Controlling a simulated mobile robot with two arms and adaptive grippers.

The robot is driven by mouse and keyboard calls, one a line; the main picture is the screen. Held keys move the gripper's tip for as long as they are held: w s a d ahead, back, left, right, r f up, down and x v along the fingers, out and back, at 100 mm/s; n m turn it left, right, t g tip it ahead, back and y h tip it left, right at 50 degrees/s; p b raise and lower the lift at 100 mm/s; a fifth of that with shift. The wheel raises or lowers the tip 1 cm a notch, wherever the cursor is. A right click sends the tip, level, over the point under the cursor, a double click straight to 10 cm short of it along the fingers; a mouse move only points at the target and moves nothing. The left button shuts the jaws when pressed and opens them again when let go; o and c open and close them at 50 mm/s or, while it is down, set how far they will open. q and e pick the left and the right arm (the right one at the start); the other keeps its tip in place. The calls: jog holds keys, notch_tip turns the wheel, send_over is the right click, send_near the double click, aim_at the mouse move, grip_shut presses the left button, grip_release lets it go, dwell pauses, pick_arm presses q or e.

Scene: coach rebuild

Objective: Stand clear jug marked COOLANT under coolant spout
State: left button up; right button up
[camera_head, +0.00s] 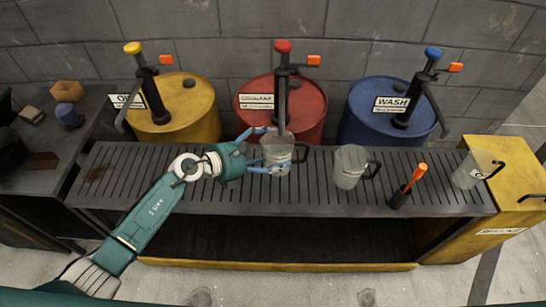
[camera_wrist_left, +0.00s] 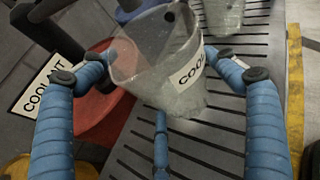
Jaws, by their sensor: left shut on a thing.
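A clear jug (camera_head: 277,158) is in my left gripper (camera_head: 280,158), in front of the red drum (camera_head: 309,104). In the left wrist view the jug (camera_wrist_left: 150,72) sits between blue fingers, and its label (camera_wrist_left: 190,72) shows "COO" and part of another letter. The gripper is shut on it. The drum's label (camera_head: 257,101) reads COOLANT. The red-topped coolant pump (camera_head: 283,75) has a dark spout coming down just above the jug's mouth. I cannot tell whether the jug's base touches the slatted bench (camera_head: 220,200). My right gripper is out of view.
A second clear jug (camera_head: 349,167) stands right of the held one. A yellow drum (camera_head: 185,105) and blue WASH drum (camera_head: 375,115) flank the red one.

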pick_arm(q)
jog(key=shift+w+d, duration=0.3)
jog(key=shift+d, duration=0.1)
notch_tip(320, 180, down, 3)
jog(key=b, duration=0.3)
jog(key=shift+f, duration=0.35)
jog(key=o, duration=1.2)
jog(key=shift+s+a, duration=0.1)
